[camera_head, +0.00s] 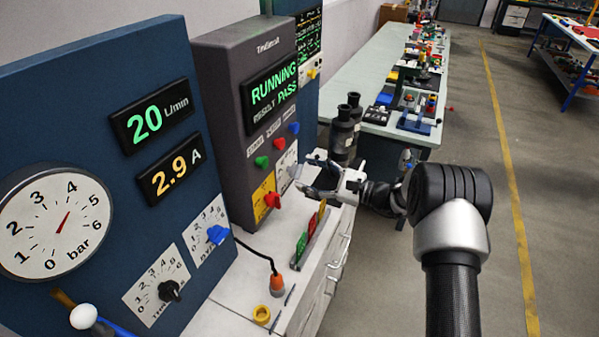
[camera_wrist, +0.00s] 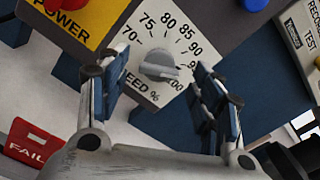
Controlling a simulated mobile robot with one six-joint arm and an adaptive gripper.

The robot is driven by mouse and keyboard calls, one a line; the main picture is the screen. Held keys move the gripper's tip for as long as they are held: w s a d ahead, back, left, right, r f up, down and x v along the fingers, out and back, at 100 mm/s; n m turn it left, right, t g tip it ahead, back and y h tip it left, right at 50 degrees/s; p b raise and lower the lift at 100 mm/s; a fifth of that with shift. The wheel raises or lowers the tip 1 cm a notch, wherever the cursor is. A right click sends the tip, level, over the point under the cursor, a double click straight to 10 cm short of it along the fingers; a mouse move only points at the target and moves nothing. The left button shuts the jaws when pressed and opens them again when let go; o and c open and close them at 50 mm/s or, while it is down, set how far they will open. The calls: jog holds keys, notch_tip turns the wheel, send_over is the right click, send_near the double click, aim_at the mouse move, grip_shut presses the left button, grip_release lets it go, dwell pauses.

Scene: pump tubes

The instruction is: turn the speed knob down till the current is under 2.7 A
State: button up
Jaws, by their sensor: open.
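The grey speed knob (camera_wrist: 160,65) sits on a white dial marked SPEED % in the wrist view, with numbers from 70 to 100. Its ridge points to the lower right, near the 100 end. In the head view the speed dial (camera_head: 284,162) is on the grey panel, partly hidden by my gripper. My gripper (camera_head: 310,174) is open in front of it. In the wrist view my gripper (camera_wrist: 152,82) has one finger on each side of the knob; I cannot tell whether either touches it. The current display (camera_head: 169,178) reads 2.9 A.
The tester screen (camera_head: 272,90) reads RUNNING, RESULT PASS. A red knob (camera_head: 272,200) on a yellow POWER plate is left of the dial. The flow display (camera_head: 149,113) reads 20 L/min. Dark cylinders (camera_head: 343,128) stand behind my gripper.

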jog(key=v, duration=0.8)
jog(key=shift+s+r, duration=0.1)
jog(key=s+a+r+n+g+h, duration=0.2)
jog(key=s+r+n+g+h, duration=0.15)
jog(key=s+r, duration=0.45)
jog(key=s+a+r+n+g+h, duration=0.25)
jog(key=s+r+n+h, duration=0.2)
jog(key=s, duration=0.75)
jog(key=s+d+n+t+h, duration=0.2)
jog(key=s+d+n+h, duration=0.2)
jog(key=s+d, duration=0.3)
jog(key=s+d+n+t+h, duration=0.2)
jog(key=s+d+n+h, duration=0.2)
jog(key=s, duration=0.9)
jog(key=d+h, duration=0.1)
jog(key=d, duration=0.2)
jog(key=shift+r+t, duration=0.25)
jog(key=shift+t, duration=0.05)
